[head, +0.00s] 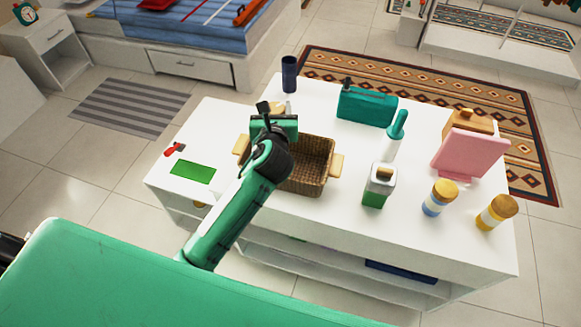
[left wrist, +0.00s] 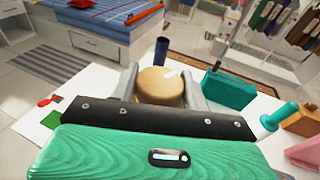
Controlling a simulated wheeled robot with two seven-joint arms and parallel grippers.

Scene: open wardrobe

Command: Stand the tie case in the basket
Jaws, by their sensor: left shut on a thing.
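My left gripper (head: 273,111) is over the far left part of the brown wicker basket (head: 313,164), which has light wooden handles. It is shut on a round tan-topped thing, which I take to be the tie case (head: 277,106). In the left wrist view the tie case (left wrist: 158,88) sits between the two grey fingers of the left gripper (left wrist: 164,82), its round top facing up, with a small white piece on it. Its lower part is hidden, so I cannot tell whether it touches the basket. My right gripper is not in view.
On the white island stand a dark blue cup (head: 289,74), a teal box (head: 366,107), a teal-topped bottle (head: 396,135), a green-and-white container (head: 379,186), two tan-lidded jars (head: 440,197) and a pink stand (head: 468,152). A green mat (head: 192,171) lies left of the basket.

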